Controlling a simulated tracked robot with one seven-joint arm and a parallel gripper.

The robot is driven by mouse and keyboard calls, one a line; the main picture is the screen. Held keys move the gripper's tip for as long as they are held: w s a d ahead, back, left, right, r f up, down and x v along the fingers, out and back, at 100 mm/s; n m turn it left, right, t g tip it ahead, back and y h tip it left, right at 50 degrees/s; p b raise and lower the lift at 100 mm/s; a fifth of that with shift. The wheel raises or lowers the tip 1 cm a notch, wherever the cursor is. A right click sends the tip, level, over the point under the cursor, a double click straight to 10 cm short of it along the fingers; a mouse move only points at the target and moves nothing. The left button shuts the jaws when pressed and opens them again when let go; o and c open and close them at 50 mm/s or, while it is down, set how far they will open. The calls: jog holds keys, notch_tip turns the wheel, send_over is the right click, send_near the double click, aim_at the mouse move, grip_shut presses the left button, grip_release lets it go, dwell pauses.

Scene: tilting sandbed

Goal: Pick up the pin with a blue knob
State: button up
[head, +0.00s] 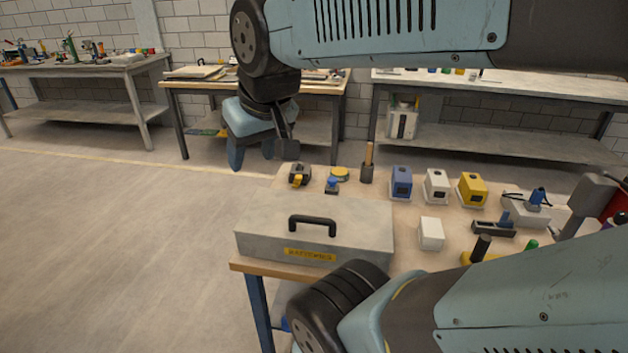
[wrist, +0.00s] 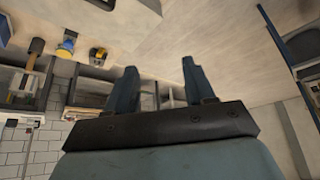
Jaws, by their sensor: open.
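A small blue-knobbed piece (head: 332,186) stands beside a yellow disc near the far left of the bench; it also shows in the wrist view (wrist: 65,51). Two other blue-topped pieces are at the right: one (head: 505,217) by a dark block, one (head: 538,195) on a grey device. I cannot tell for sure which is the pin. My gripper (head: 262,152) hangs beyond the bench's far left edge, left of these pieces and apart from them. In the wrist view its two fingers (wrist: 158,66) are spread, with nothing between them.
A grey case (head: 270,218) with a black handle covers the bench's near left. A black-and-yellow tool (head: 299,175), a wooden-handled tool (head: 367,165), and blue, white and yellow boxes (head: 471,190) line the back. My arm hides the near right. Open floor (head: 110,240) lies left.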

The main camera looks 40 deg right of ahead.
jog(key=shift+o, duration=0.4)
jog(key=shift+w+d, duration=0.1)
jog(key=shift+w, duration=0.15)
jog(key=g, duration=0.1)
send_over(334, 180)
jog(key=s, duration=0.6)
notch_tip(334, 180, down, 16)
jog(key=f, duration=0.1)
jog(key=shift+m, duration=0.4)
jog(key=shift+w+x, duration=0.2)
jog(key=shift+x, duration=3.15)
jog(key=shift+w+x, duration=0.2)
jog(key=shift+x, duration=3.15)
jog(key=shift+r, duration=0.15)
jog(key=shift+c, duration=0.2)
grip_shut()
